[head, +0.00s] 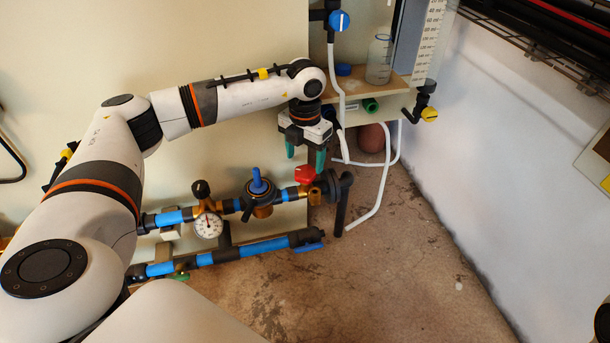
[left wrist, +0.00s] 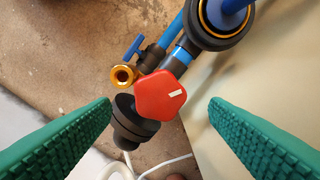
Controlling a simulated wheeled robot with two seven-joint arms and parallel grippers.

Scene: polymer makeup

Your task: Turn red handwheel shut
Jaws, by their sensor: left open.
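The red handwheel (head: 305,174) sits on the pipe run at the lower middle of the head view, near the dark elbow pipe. In the left wrist view the red handwheel (left wrist: 158,97) is a rounded, many-sided knob with a white mark on its face. My left gripper (head: 305,156) points down just above it, open and empty. In the left wrist view its green ridged fingers (left wrist: 160,105) stand apart on either side of the handwheel, with gaps on both sides.
A pressure gauge (head: 208,225) and a blue-handled valve (head: 260,188) sit left of the handwheel on the blue-banded pipe. White hoses (head: 377,205) hang to its right. A shelf with a glass bottle (head: 379,60) stands behind. The floor at front right is clear.

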